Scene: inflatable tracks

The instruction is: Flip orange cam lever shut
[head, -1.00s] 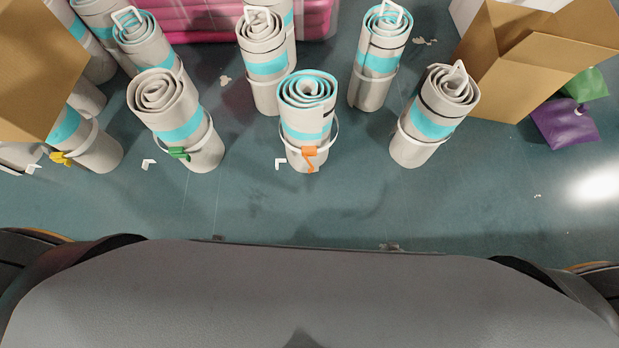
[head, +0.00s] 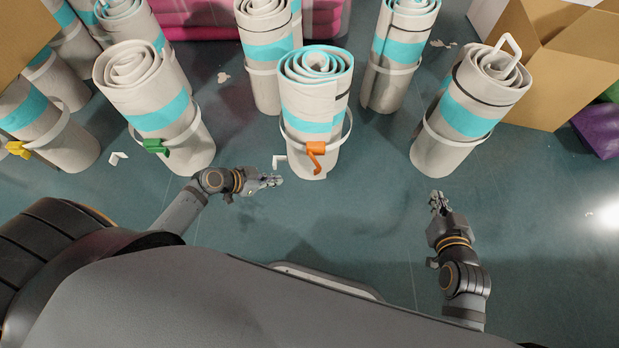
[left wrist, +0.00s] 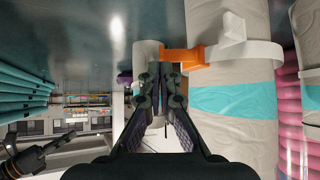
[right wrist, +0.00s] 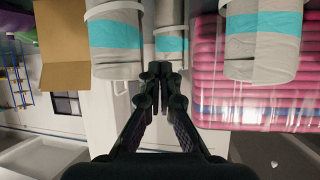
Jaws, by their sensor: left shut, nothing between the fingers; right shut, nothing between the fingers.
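The orange cam lever (head: 316,150) sits on the front of a white strap (head: 345,135) around the middle rolled track (head: 312,100), which stands upright. Its arm hangs down and out from the strap. In the left wrist view the orange lever (left wrist: 188,57) is just above and right of my fingertips. My left gripper (head: 276,181) is shut and empty, a short way left of and below the lever, apart from it in the head view. My right gripper (head: 437,200) is shut and empty, to the right, in front of the right-hand roll.
A roll with a green lever (head: 155,146) stands left, and one with a yellow lever (head: 18,150) farther left. A roll (head: 470,105) stands right. Cardboard boxes (head: 560,65) and a purple bag (head: 598,130) are at the right. The floor (head: 350,235) in front is clear.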

